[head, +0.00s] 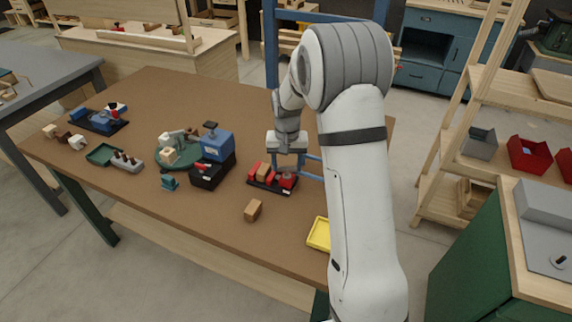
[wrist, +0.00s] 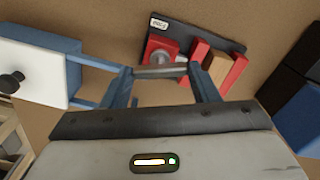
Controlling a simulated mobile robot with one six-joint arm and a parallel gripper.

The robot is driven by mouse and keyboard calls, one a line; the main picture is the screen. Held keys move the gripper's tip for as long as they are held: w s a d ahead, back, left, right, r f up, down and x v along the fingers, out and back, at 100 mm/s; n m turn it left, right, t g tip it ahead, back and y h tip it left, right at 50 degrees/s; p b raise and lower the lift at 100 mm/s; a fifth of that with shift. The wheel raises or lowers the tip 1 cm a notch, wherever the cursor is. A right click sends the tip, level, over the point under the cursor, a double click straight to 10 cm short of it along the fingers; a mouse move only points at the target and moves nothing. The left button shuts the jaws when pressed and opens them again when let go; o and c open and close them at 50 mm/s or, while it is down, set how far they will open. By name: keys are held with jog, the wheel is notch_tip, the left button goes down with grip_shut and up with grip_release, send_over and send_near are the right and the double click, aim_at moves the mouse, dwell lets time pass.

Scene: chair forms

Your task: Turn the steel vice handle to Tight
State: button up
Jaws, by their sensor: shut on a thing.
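The red vice (wrist: 162,48) sits on a dark base plate (wrist: 205,33) with a wooden block (wrist: 216,66) between its red jaws. It also shows in the head view (head: 285,181), partly under my wrist. The steel handle (wrist: 158,72) is a short bar across the end of the vice screw. My gripper (wrist: 162,76) is shut on this handle, with one blue-grey finger at each end. In the head view my gripper (head: 288,165) is low over the vice. A small white label (wrist: 158,22) is on the base plate; its text is too small to read surely.
A blue box on a black block (head: 212,170) stands left of the vice. A loose wooden block (head: 253,210) and a yellow tray (head: 319,233) lie nearer the front edge. A white-topped blue object (wrist: 35,68) is close by in the wrist view.

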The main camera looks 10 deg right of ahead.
aim_at(287, 167)
jog(key=n+b, duration=0.1)
jog(key=n, duration=0.5)
jog(key=shift+w+n, duration=0.1)
jog(key=shift+n, duration=0.2)
jog(key=n, duration=0.6)
jog(key=shift+r+b, duration=0.1)
jog(key=shift+b, duration=0.25)
jog(key=shift+n, duration=0.3)
jog(key=o, duration=1)
notch_tip(287, 167, up, 8)
jog(key=shift+f, duration=0.15)
